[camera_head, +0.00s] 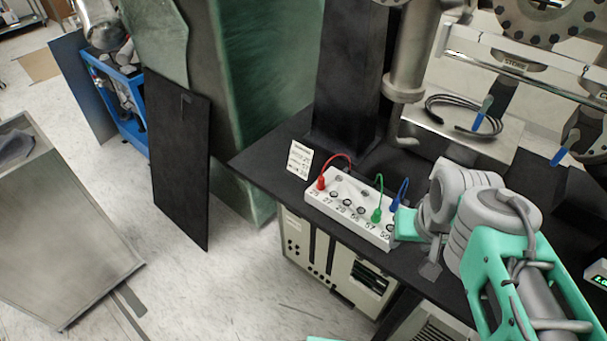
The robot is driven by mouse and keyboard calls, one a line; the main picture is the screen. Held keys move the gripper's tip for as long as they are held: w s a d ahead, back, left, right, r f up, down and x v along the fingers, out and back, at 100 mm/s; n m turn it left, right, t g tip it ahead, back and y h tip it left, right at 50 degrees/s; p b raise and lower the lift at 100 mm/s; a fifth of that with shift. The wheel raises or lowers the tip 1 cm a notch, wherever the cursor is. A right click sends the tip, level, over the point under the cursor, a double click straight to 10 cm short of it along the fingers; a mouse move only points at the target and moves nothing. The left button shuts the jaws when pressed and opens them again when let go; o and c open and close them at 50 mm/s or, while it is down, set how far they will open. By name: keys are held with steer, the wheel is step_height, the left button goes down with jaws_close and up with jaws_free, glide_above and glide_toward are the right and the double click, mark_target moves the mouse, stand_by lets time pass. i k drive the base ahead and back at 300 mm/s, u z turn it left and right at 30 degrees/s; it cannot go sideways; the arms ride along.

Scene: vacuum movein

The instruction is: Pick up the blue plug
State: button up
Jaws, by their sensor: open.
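The blue plug (394,204) stands at the right end of a white numbered socket box (340,217), with a blue lead looping from it. The box rests on a black table top. A red plug (321,183) is at the box's left end and a green plug (377,214) is just left of the blue one. My gripper (408,225) is open beside the box's right end, close to the blue plug. It hides part of that end and the plug's lower part. I cannot tell whether it touches the plug.
A small label card (299,160) stands behind the box's left end. A black column (347,90) and a metal pipe (408,60) rise behind the box. A coiled black cable (465,112) lies on a metal block.

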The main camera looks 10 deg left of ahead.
mark_target(395, 206)
steer(key=u, duration=1.35)
steer(key=i, duration=0.5)
steer(key=u, duration=0.8)
